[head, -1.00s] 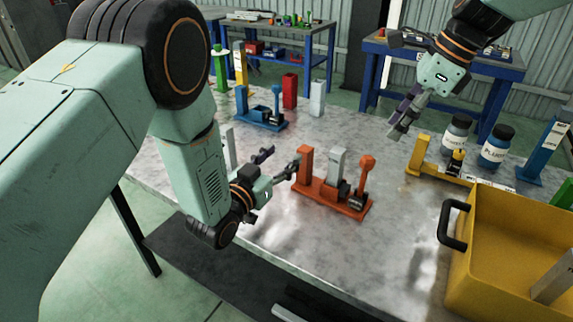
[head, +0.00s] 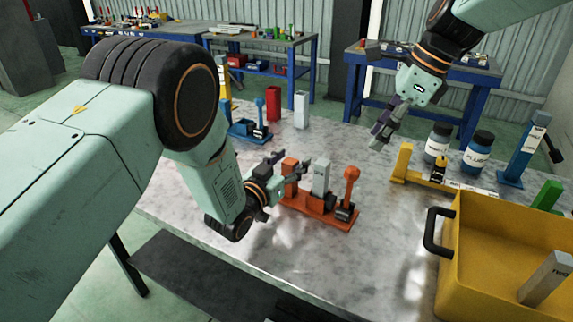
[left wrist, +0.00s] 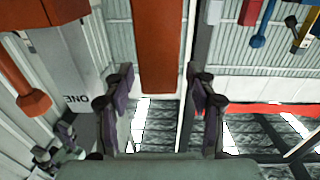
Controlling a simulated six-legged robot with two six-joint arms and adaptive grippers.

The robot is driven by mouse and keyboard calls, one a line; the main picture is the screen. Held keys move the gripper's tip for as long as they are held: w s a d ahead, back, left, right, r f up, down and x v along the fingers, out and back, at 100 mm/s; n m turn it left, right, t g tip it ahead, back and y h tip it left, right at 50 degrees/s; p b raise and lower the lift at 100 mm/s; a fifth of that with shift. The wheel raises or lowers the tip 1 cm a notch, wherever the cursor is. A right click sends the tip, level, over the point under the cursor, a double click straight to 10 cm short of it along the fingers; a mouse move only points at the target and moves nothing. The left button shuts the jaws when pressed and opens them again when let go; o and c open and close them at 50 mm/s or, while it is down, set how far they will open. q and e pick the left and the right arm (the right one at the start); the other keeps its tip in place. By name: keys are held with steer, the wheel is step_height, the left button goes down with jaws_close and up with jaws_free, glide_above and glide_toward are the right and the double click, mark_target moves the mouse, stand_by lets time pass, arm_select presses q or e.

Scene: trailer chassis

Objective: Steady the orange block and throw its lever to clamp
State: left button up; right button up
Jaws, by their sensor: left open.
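The orange block (head: 318,210) stands on the grey table. It has an orange post (head: 289,186) at its left end, a grey upright piece (head: 320,178) in the middle and a lever with an orange knob (head: 351,174) standing up at the right. My left gripper (head: 292,162) is open at the orange post. In the left wrist view the post (left wrist: 160,45) lies between the two spread fingers (left wrist: 160,92), with gaps visible on both sides. The lever (left wrist: 32,95) shows at the left there. My right gripper (head: 385,130) hangs behind and right of the block, apart from it; its opening is unclear.
A yellow bin (head: 500,240) with a black handle stands at the right. A blue fixture (head: 248,130) and red and white blocks stand further back. The table in front of the orange block is clear.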

arm_select(q)
steer(key=shift+s, duration=0.1)
steer(key=shift+c, duration=0.8)
jaws_close()
